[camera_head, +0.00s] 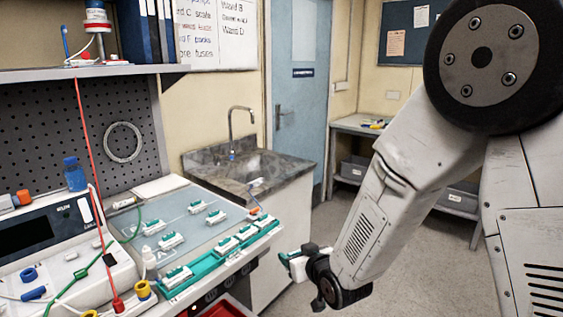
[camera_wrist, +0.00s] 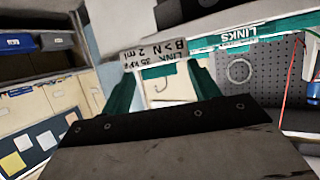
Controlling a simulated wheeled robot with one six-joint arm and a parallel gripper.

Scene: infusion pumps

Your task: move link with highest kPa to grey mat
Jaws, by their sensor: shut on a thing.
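My gripper (camera_head: 308,258) is shut on a white-and-teal link (camera_head: 294,266), held in the air to the right of the bench front. In the wrist view my gripper (camera_wrist: 163,82) grips the same link (camera_wrist: 160,70); its upside-down label appears to read 35 kPa, B>N 2 ml. The grey mat (camera_head: 191,226) lies on the bench with several links (camera_head: 197,207) on it. A teal tray (camera_head: 208,262) along the front edge holds several more links (camera_head: 228,245); their labels are too small to read. Its LINKS label (camera_wrist: 238,33) shows in the wrist view.
A pump unit (camera_head: 60,250) with cables and coloured connectors stands at the left, near a blue bottle (camera_head: 75,174). A sink counter (camera_head: 255,170) adjoins the bench's far end. A shelf (camera_head: 90,72) hangs above. The floor right of the bench is clear.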

